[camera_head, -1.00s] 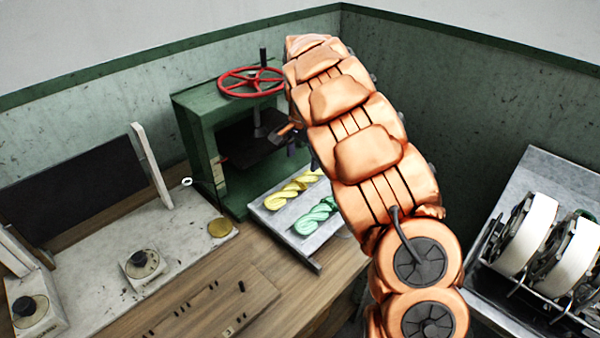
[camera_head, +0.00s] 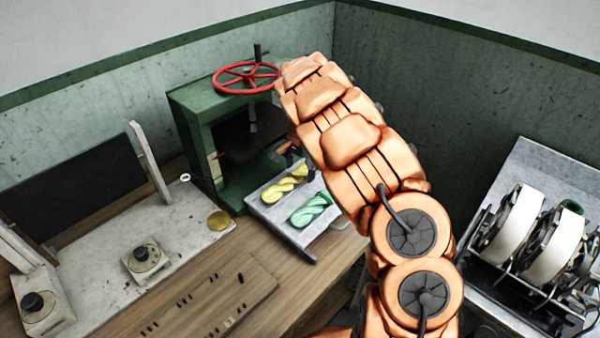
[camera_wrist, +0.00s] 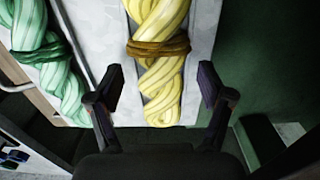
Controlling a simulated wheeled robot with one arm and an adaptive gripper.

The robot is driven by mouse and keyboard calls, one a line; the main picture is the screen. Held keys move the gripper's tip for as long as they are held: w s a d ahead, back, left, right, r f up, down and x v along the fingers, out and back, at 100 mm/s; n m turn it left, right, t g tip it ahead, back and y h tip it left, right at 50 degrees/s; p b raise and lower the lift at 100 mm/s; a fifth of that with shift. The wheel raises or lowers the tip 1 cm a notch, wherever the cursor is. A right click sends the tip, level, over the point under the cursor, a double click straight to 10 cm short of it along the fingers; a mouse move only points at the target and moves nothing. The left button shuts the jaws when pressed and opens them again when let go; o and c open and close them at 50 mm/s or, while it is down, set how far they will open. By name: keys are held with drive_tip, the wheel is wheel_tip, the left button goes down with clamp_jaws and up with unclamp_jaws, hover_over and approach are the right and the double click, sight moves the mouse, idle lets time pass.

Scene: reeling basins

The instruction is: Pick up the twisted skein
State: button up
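Two twisted skeins lie side by side on a grey metal tray (camera_head: 275,220) in front of the green press. The yellow skein (camera_head: 284,185) is on the left side nearer the press, and the green skein (camera_head: 311,208) is in front of it. In the wrist view the yellow skein (camera_wrist: 160,60) has a brown band round it and the green skein (camera_wrist: 48,62) is at the left. My gripper (camera_wrist: 161,92) is open, its two dark fingers apart on either side of the yellow skein's lower end. No contact is visible. In the head view the gripper is mostly hidden by my arm.
The green press (camera_head: 208,140) with its red handwheel (camera_head: 247,77) stands right behind the tray. A pale scale plate (camera_head: 185,225) with dials and a brass disc (camera_head: 218,221) is at left. White reels (camera_head: 512,225) stand at right.

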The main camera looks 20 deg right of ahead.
drive_tip(key=c, duration=1.1)
